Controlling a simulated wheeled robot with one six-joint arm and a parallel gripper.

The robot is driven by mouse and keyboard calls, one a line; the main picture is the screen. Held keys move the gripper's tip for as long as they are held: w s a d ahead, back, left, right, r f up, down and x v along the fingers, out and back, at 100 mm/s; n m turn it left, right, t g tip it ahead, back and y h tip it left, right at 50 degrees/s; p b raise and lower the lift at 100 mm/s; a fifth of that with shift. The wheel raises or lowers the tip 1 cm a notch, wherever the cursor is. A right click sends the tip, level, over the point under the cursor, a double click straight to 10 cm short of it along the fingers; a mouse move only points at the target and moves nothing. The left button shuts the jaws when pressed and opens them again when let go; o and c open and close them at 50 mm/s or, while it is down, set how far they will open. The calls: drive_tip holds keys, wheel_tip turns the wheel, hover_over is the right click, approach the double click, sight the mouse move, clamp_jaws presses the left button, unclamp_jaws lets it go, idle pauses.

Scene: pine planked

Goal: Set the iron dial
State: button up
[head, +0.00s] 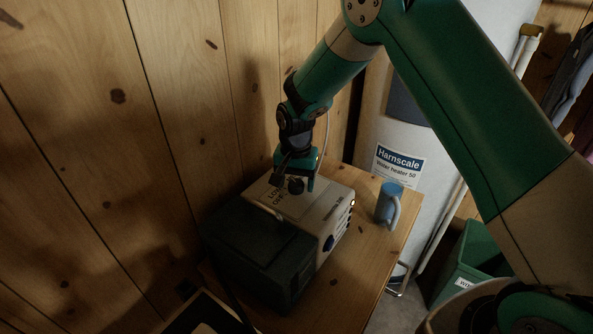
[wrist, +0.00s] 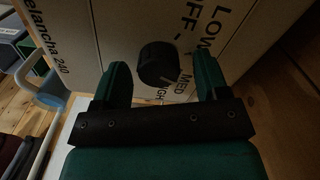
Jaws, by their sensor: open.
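The iron dial is a round black knob (wrist: 158,64) on the pale top face of a boxy unit (head: 336,208). LOW, OFF, MED and HIGH are printed around the knob, with HIGH partly covered. I cannot tell which mark it points to. The knob also shows in the head view (head: 296,185), just under my gripper (head: 298,178). In the wrist view my gripper (wrist: 161,78) is open, with one green finger on each side of the knob. Gaps show between the knob and both fingers, so it is not gripped.
The unit stands on a wooden table (head: 362,262) by a plank wall. A dark box (head: 262,250) sits against its near left side. A blue mug (head: 388,204) stands to its right. A white water heater (head: 415,145) and a green bin (head: 465,262) are beyond the table.

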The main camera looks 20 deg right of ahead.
sight(296, 182)
wheel_tip(296, 182, up, 17)
drive_tip(key=b, duration=0.3)
drive_tip(key=shift+r, duration=0.2)
drive_tip(key=s+a+r+n+y, duration=0.1)
drive_tip(key=s+n, duration=0.5)
drive_tip(key=s, duration=0.9)
drive_tip(key=s+a+r+n+y, duration=0.1)
drive_tip(key=s+a+n+y, duration=0.2)
drive_tip(key=s+n, duration=0.4)
drive_tip(key=s, duration=0.9)
drive_tip(key=shift+a+n, duration=0.2)
drive_tip(key=shift+n, duration=0.1)
drive_tip(key=shift+c, duration=0.3)
